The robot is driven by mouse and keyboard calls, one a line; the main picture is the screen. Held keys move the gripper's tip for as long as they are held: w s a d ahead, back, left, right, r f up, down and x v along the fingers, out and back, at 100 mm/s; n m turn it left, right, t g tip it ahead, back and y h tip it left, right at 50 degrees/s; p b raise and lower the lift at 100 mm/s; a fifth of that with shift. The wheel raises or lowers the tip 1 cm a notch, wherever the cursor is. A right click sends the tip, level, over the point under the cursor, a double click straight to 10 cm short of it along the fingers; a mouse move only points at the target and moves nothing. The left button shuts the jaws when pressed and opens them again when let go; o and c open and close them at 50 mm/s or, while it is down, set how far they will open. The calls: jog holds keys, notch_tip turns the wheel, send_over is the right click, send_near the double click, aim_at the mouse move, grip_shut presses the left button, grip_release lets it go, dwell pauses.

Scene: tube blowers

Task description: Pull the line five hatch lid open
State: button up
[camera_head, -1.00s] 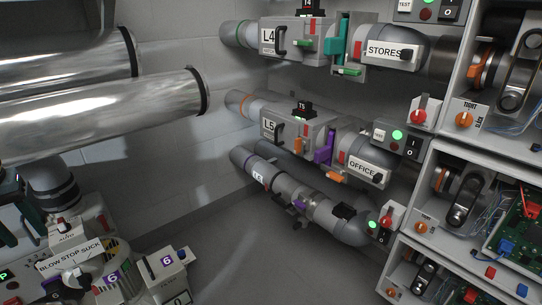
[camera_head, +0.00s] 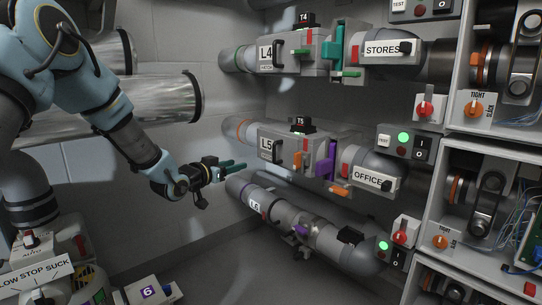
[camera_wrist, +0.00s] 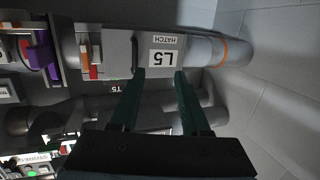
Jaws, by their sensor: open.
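The line five hatch lid, labelled L5 (camera_head: 269,149), is on the grey box of the middle pipe and looks closed. Its black handle (camera_head: 278,151) stands on the lid beside the label.
The L4 line (camera_head: 293,57) runs above and the L6 pipe (camera_head: 300,227) below. A purple gate (camera_head: 328,160) and orange tab (camera_head: 341,188) sit right of the hatch. Large metal ducts (camera_head: 165,98) lie behind my arm. Open wall shows left of L5.

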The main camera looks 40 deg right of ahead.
jog(key=m+g+h, duration=0.1)
jog(key=h, duration=0.1)
send_near(273, 152)
jog(key=d, duration=0.3)
jog(key=w+d+b, duration=0.1)
jog(key=d, duration=0.5)
jog(key=shift+w+r+b, duration=0.2)
jog(key=shift+w+b, duration=0.1)
jog(key=shift+b, duration=0.05)
grip_shut()
dwell(0.8)
